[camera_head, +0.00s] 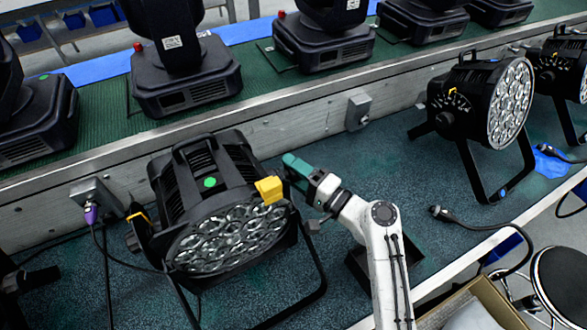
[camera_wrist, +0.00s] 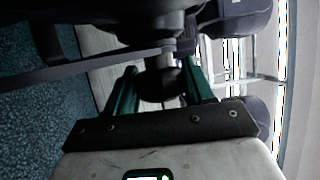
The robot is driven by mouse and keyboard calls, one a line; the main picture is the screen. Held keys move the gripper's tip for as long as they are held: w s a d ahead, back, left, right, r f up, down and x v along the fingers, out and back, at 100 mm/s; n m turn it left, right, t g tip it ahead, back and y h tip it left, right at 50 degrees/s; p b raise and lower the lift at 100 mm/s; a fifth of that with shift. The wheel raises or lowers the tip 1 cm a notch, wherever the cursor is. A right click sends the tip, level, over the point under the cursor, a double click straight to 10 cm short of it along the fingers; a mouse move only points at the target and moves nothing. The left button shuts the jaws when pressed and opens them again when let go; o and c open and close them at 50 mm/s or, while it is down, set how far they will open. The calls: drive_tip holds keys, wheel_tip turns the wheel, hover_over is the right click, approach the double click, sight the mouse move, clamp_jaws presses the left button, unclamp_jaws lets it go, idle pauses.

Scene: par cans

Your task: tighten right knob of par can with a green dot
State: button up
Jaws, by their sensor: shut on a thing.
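The par can (camera_head: 192,200) with the green dot (camera_head: 210,182) stands on the blue-grey speckled bench, its lens face toward the front. My gripper (camera_head: 294,165) is at the can's right side, its green fingers pointing toward the can. In the wrist view, the two green fingers of my gripper (camera_wrist: 162,88) are on either side of the dark round right knob (camera_wrist: 158,84), shut on it. The knob sits on a metal shaft next to the can's dark bracket. In the head view the knob is hidden or cannot be made out.
A yellow tag (camera_head: 269,190) is on the can's upper right edge, close to my gripper. Another par can (camera_head: 480,100) stands at the right. A black cable (camera_head: 480,223) lies on the bench. Moving-head lights (camera_head: 185,75) line the green belt behind. A cardboard box (camera_head: 480,305) is at the front.

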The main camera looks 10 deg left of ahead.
drive_tip(key=shift+r+p, duration=0.15)
drive_tip(key=shift+p, duration=0.2)
drive_tip(key=h+p, duration=0.1)
drive_tip(key=p, duration=0.1)
drive_tip(key=m+g+h+p, duration=0.1)
drive_tip(key=p, duration=0.2)
drive_tip(key=shift+r, duration=0.3)
drive_tip(key=m+g+h+p, duration=0.1)
drive_tip(key=h+p, duration=0.1)
drive_tip(key=p, duration=0.3)
drive_tip(key=shift+f+g, duration=0.2)
drive_tip(key=shift+g, duration=0.2)
drive_tip(key=g+h, duration=0.2)
drive_tip(key=shift+f+m+h+p, duration=0.2)
drive_tip(key=shift+m+h+p, duration=0.1)
drive_tip(key=shift+m+h, duration=0.1)
drive_tip(key=g+h, duration=0.2)
drive_tip(key=shift+m+g, duration=0.3)
drive_tip(key=shift+m, duration=0.1)
drive_tip(key=shift+f+m+g+h, duration=0.1)
drive_tip(key=shift+m+g+h, duration=0.2)
drive_tip(key=shift+g+h, duration=0.65)
drive_tip(key=shift+g, duration=0.25)
